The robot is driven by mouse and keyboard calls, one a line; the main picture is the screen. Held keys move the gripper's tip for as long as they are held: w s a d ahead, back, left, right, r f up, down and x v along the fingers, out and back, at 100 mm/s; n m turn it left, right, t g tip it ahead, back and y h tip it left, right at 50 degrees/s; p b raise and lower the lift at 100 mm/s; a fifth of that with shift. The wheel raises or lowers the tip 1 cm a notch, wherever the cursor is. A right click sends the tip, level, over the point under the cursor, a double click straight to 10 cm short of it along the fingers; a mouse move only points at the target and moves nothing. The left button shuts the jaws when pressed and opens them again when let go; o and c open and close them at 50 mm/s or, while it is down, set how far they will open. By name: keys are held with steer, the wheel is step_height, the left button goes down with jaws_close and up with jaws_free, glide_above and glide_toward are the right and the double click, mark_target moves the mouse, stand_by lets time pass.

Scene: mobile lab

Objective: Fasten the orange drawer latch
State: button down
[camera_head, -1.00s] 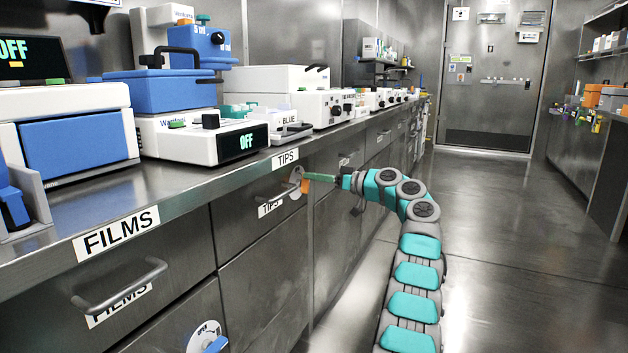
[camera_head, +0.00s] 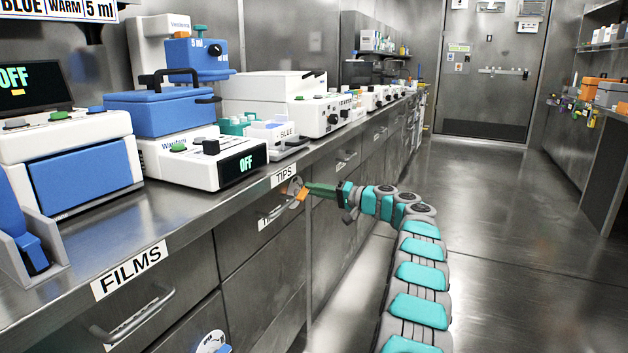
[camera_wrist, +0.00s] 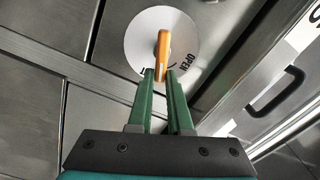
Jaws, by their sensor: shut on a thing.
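The orange latch (camera_wrist: 162,55) is a small handle on a round white dial (camera_wrist: 140,40) on the drawer fronts. The word OPEN shows on the dial's right side in the wrist view. In the head view the orange latch (camera_head: 301,194) sits at the right edge of the TIPS drawer (camera_head: 250,240), which looks flush with its neighbours. My gripper (camera_wrist: 161,74) has its green fingertips on either side of the latch's lower end and is shut on it. In the head view my gripper (camera_head: 306,188) reaches the latch from the right. The rest of the dial's lettering is hidden or unreadable.
A steel counter (camera_head: 215,215) overhangs the drawers, with a white and blue machine (camera_head: 200,160) and other devices on it. The FILMS drawer handle (camera_head: 135,318) sticks out at the lower left. The floor (camera_head: 520,230) on the right is clear.

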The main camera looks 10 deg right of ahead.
steer(key=shift+w+d+f+m+p, duration=0.1)
steer(key=shift+f+m+p, duration=0.1)
steer(key=shift+m+p, duration=0.75)
steer(key=shift+f+m+p, duration=0.2)
steer(key=shift+m+p, duration=0.45)
steer(key=shift+m, duration=0.6)
steer(key=shift+f, duration=0.1)
steer(key=c, duration=0.8)
jaws_free()
steer(key=shift+c, duration=0.2)
steer(key=v, duration=0.7)
steer(key=shift+d+b, duration=0.3)
steer(key=shift+b, duration=0.05)
steer(key=shift+s, duration=0.25)
